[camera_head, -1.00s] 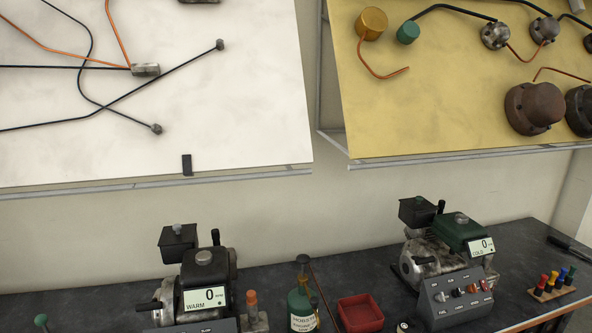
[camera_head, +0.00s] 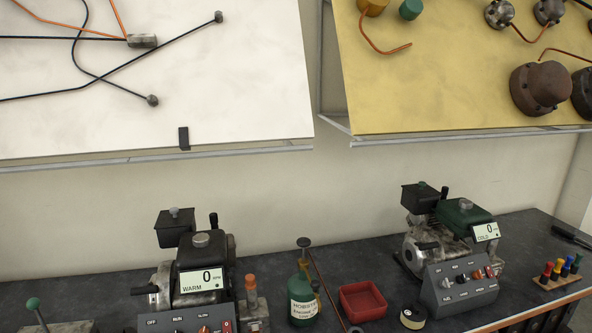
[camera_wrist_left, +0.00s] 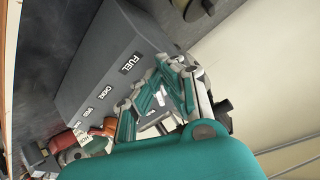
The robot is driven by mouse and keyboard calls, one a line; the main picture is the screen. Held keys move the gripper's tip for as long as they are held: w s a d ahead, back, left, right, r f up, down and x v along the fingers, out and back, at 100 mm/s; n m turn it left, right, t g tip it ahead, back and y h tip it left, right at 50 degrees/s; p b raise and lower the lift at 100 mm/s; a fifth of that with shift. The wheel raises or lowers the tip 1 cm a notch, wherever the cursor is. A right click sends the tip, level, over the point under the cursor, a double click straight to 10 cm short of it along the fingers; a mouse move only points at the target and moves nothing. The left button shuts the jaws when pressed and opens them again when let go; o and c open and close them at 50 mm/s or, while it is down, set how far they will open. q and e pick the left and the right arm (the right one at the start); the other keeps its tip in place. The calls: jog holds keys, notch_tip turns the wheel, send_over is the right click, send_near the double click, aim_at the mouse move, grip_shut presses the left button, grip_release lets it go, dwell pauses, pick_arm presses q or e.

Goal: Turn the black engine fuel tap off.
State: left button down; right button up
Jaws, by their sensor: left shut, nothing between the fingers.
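The black engine (camera_head: 200,247) with a WARM display reading 0 stands at the lower left of the head view. The front of its grey control box (camera_head: 180,323) is partly cut off by the bottom edge; OFF and RUN labels show. In the left wrist view, a grey control box (camera_wrist_left: 95,75) carries FUEL, CHOKE and SPEED labels. My left gripper (camera_wrist_left: 160,98), teal and grey, is shut and empty in front of the box beside the FUEL label. The fuel tap cannot be made out behind the fingers. My right gripper is not in view.
A green engine (camera_head: 462,218) with a COLD display and its own control box (camera_head: 460,284) stands at the right. A green bottle (camera_head: 302,298), a red tray (camera_head: 363,301) and a tape roll (camera_head: 413,317) lie between the engines on the dark bench. Sloping panels hang above.

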pick_arm(q)
jog(key=shift+w+d+r, duration=0.15)
jog(key=shift+w, duration=0.05)
dwell(0.5)
jog(key=shift+w+d+r+p, duration=0.15)
jog(key=shift+w+d+p, duration=0.05)
jog(key=shift+p, duration=0.15)
dwell(0.4)
jog(key=shift+s+d+f+p, duration=0.2)
jog(key=shift+d+p, duration=0.3)
jog(key=shift+p, duration=0.35)
jog(key=shift+d+f, duration=0.1)
